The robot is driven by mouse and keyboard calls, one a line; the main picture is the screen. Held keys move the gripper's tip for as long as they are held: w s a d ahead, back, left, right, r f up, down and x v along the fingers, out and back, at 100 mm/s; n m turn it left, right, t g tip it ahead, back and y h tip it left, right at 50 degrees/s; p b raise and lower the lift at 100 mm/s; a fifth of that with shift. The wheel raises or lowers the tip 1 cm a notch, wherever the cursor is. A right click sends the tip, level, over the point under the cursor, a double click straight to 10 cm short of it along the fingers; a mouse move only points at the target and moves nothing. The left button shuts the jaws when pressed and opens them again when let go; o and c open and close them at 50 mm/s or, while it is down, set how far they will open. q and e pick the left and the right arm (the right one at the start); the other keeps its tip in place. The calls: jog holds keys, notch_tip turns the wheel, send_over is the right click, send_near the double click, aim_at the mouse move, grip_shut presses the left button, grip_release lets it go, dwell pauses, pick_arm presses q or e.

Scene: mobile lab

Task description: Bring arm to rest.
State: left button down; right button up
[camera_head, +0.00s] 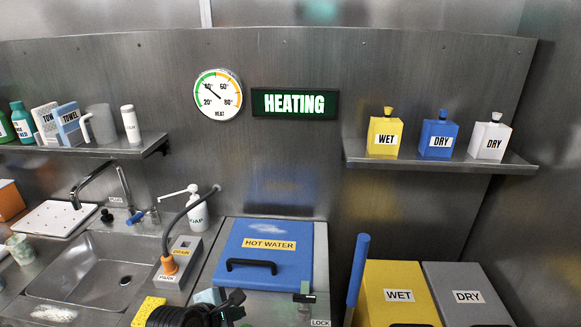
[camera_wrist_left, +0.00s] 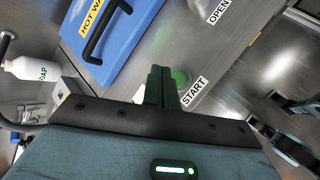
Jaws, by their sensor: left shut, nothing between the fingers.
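My left gripper (camera_head: 232,303) shows at the bottom of the head view, dark and partly cut off by the lower edge. It is in front of the blue hot water lid (camera_head: 262,262). In the left wrist view its two fingers (camera_wrist_left: 159,84) are together with nothing between them. Just beyond the fingertips in that view is a green button (camera_wrist_left: 180,78) labelled START, partly hidden by the fingers. I cannot tell whether they touch it.
The sink (camera_head: 95,270) with its tap lies left, with a soap bottle (camera_head: 197,210) beside it. A blue upright handle (camera_head: 357,268) and yellow WET (camera_head: 395,312) and grey DRY (camera_head: 470,312) boxes stand right. The lit sign (camera_head: 294,103) reads HEATING.

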pick_arm(q)
jog(key=s+a+f+m+g+y, duration=0.1)
jog(key=s+a+f+m+g, duration=0.15)
jog(key=s+m, duration=0.65)
jog(key=s+a+f+m+g+y, duration=0.1)
jog(key=s+a+f+m+y, duration=0.15)
jog(key=s+m, duration=0.6)
jog(key=s+a+f+m+g, duration=0.25)
jog(key=s+a+m, duration=0.2)
jog(key=s, duration=0.85)
jog(key=w+d+f+m+t+h, duration=0.1)
jog(key=w+d+f+t, duration=0.2)
jog(key=w+f+t, duration=0.3)
jog(key=shift+w+f+t, duration=0.15)
jog(key=shift+f+t, duration=0.65)
jog(key=shift+f, duration=1.25)
dwell(2.3)
